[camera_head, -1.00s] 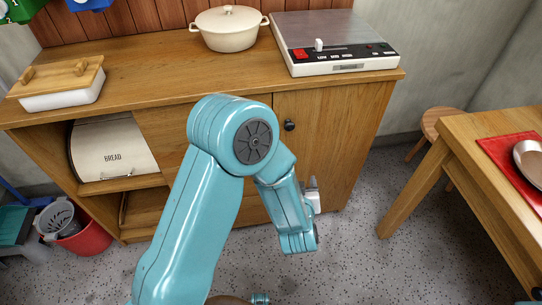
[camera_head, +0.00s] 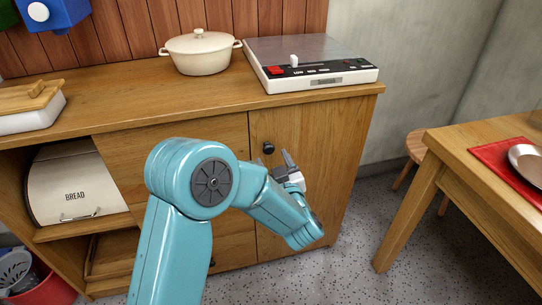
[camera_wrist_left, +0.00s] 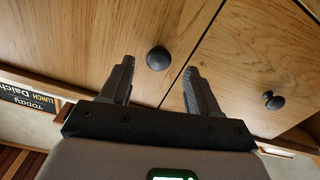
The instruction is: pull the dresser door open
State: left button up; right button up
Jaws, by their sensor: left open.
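The wooden dresser (camera_head: 190,112) fills the middle of the head view. Its right-hand door (camera_head: 325,150) looks shut and has a round black knob (camera_head: 268,148) near its upper left corner. My left gripper (camera_head: 288,160) is open, just to the right of and below the knob in the head view. In the left wrist view the door knob (camera_wrist_left: 158,58) shows between the two open fingertips of that gripper (camera_wrist_left: 160,68), apparently untouched. Another black knob (camera_wrist_left: 273,100) sits on the neighbouring panel there. My right gripper is not in view.
A pot (camera_head: 200,53) and a hotplate-like device (camera_head: 312,65) stand on the dresser top. A wooden table (camera_head: 455,150) with a red mat is at the right, a stool (camera_head: 415,146) behind it. Speckled floor (camera_head: 345,245) is clear between dresser and table. A bread box (camera_head: 75,185) is left.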

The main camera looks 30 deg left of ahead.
aim_at(269, 152)
pick_arm(q)
jog(key=shift+x, duration=2)
jog(key=shift+d, duration=0.1)
grip_shut()
